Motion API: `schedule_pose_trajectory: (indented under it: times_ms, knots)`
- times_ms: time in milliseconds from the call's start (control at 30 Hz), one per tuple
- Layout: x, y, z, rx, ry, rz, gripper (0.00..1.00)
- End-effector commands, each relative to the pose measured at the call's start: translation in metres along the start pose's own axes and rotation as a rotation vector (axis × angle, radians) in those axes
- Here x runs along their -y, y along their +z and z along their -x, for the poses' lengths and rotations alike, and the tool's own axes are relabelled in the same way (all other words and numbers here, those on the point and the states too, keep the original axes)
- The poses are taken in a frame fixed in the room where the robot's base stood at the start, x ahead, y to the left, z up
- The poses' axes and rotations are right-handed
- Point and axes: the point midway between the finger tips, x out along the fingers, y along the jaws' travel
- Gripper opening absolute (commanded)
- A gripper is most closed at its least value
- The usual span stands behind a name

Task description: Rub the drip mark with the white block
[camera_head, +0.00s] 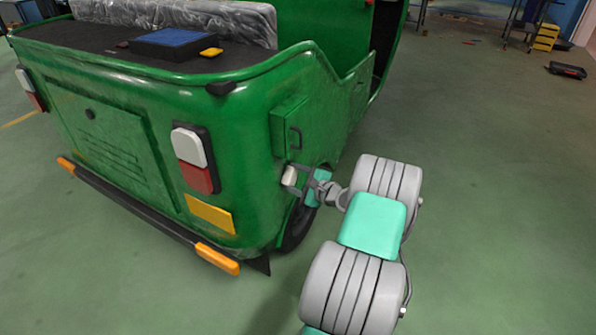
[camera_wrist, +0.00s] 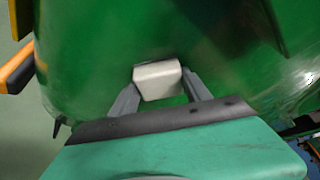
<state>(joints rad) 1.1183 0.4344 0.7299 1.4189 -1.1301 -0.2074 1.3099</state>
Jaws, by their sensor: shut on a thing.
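The white block (camera_head: 289,176) is pinched between the fingertips of my gripper (camera_head: 295,177) at the green rickshaw's (camera_head: 245,130) rear side, below a small green box. In the wrist view the block (camera_wrist: 157,80) sits between both fingers of my gripper (camera_wrist: 160,88), in front of the curved green panel (camera_wrist: 110,40). It is at or very close to the panel; I cannot tell whether it touches. No drip mark can be made out for sure. A faint pale spot shows on the green at the wrist view's right edge, perhaps a glint.
The small green box with a handle (camera_head: 289,128) sticks out just above my gripper. The tail light (camera_head: 194,158) and orange bumper end (camera_head: 217,258) lie to the left. A dark wheel (camera_head: 298,226) is below. The floor to the right is open.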

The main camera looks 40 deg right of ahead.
Motion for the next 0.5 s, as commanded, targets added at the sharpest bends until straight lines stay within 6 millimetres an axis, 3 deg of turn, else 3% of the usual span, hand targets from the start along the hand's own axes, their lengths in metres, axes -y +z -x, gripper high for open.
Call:
schedule_pose_trajectory:
  times_ms: [67, 100, 233, 500]
  knots:
    - [-0.002, 0.004, -0.002, 0.011, 0.004, -0.001, 0.19]
    - [-0.002, 0.004, -0.002, 0.011, 0.005, -0.001, 0.12]
    - [-0.002, 0.003, 0.000, 0.010, 0.004, -0.002, 0.12]
    - [0.001, -0.013, 0.030, -0.001, -0.002, -0.006, 0.12]
